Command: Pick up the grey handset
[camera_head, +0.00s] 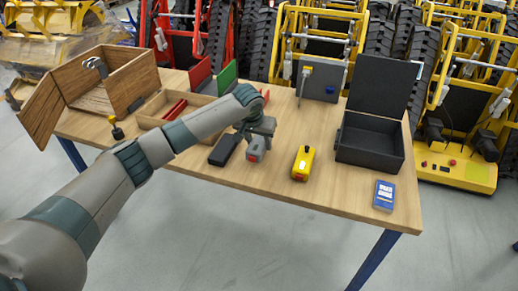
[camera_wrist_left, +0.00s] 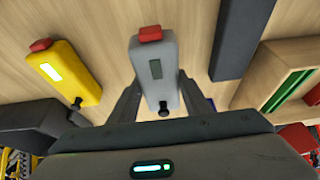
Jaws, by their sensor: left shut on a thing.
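The grey handset (camera_head: 257,147), with a red end, is at the middle of the wooden table (camera_head: 335,196), under my left gripper (camera_head: 258,136). In the left wrist view the handset (camera_wrist_left: 157,70) shows its grey body, small dark screen, red cap and black knob. The fingers of my left gripper (camera_wrist_left: 158,88) are on both sides of the handset, shut on it. I cannot tell whether it still touches the table. My right gripper is in neither view.
A yellow handset (camera_head: 303,163) lies to the right and a black slab (camera_head: 225,149) to the left, both close. An open black box (camera_head: 370,142) and a blue card (camera_head: 384,195) are further right. A wooden crate (camera_head: 105,82) stands at the left. The table front is clear.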

